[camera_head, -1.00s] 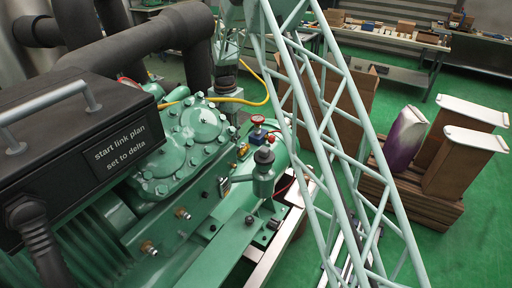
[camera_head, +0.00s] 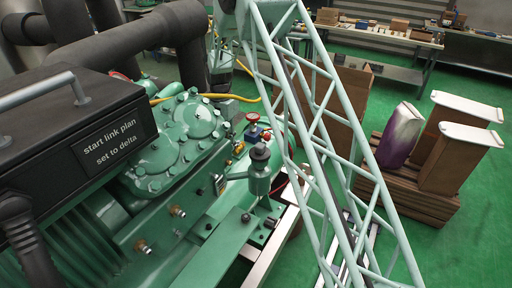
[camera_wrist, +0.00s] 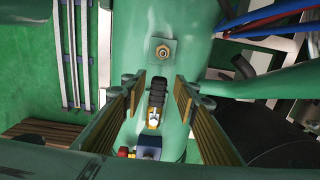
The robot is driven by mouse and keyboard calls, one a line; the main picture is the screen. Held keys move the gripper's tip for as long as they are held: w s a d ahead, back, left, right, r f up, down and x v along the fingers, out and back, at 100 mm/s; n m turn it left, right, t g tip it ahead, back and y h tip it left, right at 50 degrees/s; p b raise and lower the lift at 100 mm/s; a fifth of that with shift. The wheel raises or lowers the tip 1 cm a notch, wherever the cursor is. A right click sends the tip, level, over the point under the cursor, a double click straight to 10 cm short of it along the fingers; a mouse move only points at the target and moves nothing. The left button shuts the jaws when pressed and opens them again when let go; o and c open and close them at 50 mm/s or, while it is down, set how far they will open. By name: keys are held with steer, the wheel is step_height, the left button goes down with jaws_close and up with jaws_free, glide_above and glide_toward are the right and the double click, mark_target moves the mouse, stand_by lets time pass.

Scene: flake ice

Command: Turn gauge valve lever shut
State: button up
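In the wrist view my gripper (camera_wrist: 157,103) is open. Its two green fingers with ribbed gold pads stand apart on either side of a black ribbed piece (camera_wrist: 157,88), with no clear contact. A small yellow and brass fitting (camera_wrist: 153,119) sits just below that piece. A blue body (camera_wrist: 148,150) with a red part (camera_wrist: 123,152) shows at the bottom edge. In the head view a red handwheel (camera_head: 252,117) stands above a small blue body (camera_head: 250,133) on the green machine. I cannot tell which part is the gauge valve lever.
The green machine (camera_head: 165,160) fills the left, with a black box (camera_head: 60,115) and thick dark pipes (camera_head: 140,37). A yellow hose (camera_head: 236,98) curves behind. A wooden crate (camera_head: 430,208) carries boxes and a purple-white bag (camera_head: 400,135). Green floor is clear at right.

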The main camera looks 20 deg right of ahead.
steer(key=shift+f+b, duration=0.55)
steer(key=shift+f, duration=1.15)
steer(key=shift+f, duration=0.25)
steer(key=c, duration=0.7)
steer(key=shift+s+d+n+b, duration=0.3)
steer(key=shift+s+d+n, duration=0.3)
steer(key=shift+n, duration=0.35)
steer(key=shift+s+d+n+b, duration=0.25)
steer(key=shift+s+d+n, duration=0.2)
steer(key=shift+d+n, duration=0.4)
steer(key=shift+w+d+n, duration=0.15)
steer(key=shift+d+n, duration=1.7)
steer(key=shift+n, duration=0.5)
steer(key=shift+w+d+n, duration=0.2)
steer(key=shift+d+n, duration=1.6)
steer(key=shift+n, duration=0.5)
steer(key=shift+w+d+n, duration=0.15)
steer(key=shift+d+n, duration=1.7)
steer(key=shift+n, duration=0.5)
steer(key=o, duration=0.7)
steer(key=shift+c, duration=0.2)
